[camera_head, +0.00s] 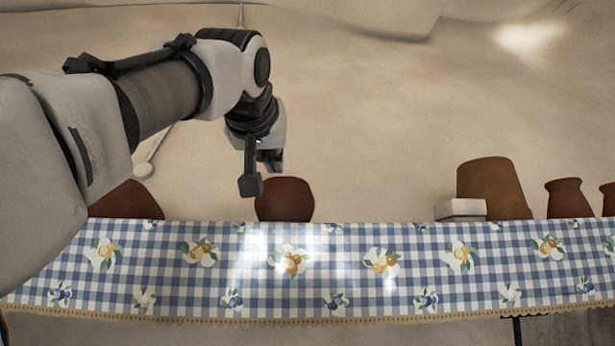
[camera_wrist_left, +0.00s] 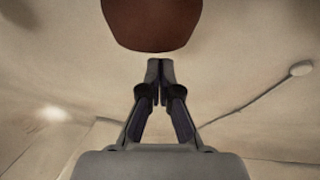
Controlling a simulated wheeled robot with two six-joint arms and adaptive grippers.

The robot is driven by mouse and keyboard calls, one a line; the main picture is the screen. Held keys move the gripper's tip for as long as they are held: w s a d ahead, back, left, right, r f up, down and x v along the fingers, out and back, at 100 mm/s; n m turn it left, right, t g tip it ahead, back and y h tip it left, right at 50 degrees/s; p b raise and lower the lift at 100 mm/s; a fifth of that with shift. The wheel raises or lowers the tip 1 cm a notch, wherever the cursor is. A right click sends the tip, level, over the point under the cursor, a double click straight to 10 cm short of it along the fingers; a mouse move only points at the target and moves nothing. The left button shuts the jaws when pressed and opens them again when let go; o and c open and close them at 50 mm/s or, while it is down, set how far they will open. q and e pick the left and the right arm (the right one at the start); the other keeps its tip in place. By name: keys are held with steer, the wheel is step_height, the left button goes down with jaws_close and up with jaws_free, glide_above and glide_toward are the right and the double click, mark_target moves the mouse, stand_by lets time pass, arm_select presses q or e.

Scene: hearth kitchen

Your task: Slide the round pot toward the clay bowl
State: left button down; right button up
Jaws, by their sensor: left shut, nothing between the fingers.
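A dark reddish-brown round pot (camera_head: 288,200) stands behind the top edge of the checked cloth in the head view. My left gripper (camera_head: 251,186) is shut and empty, pointing down at the pot's upper left side and overlapping it slightly. In the left wrist view the shut fingertips (camera_wrist_left: 160,66) lie just below a brown rounded vessel (camera_wrist_left: 152,22), probably the same pot; I cannot tell whether they touch it. A wide brown shape, probably the clay bowl (camera_head: 127,201), is at the left, partly hidden by my left arm. My right gripper is not in view.
The blue checked cloth (camera_head: 330,270) with flowers hangs along the front. To the right stand a white block (camera_head: 461,208), a larger brown vessel (camera_head: 490,188) and small brown jars (camera_head: 568,199). There is free room between the round pot and the white block.

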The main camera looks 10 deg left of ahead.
arm_select(q)
steer(key=w+p, duration=0.2)
steer(key=w+r, duration=0.1)
steer(key=shift+w+a+p, duration=0.3)
steer(key=shift+w+p, duration=0.1)
steer(key=shift+s+d+f+b, duration=0.1)
steer(key=shift+d+f+b, duration=0.15)
steer(key=shift+f, duration=0.3)
steer(key=shift+d+f+b, duration=0.1)
steer(key=shift+f+b, duration=0.2)
steer(key=shift+f, duration=0.2)
steer(key=shift+s+f, duration=0.1)
steer(key=shift+s, duration=0.05)
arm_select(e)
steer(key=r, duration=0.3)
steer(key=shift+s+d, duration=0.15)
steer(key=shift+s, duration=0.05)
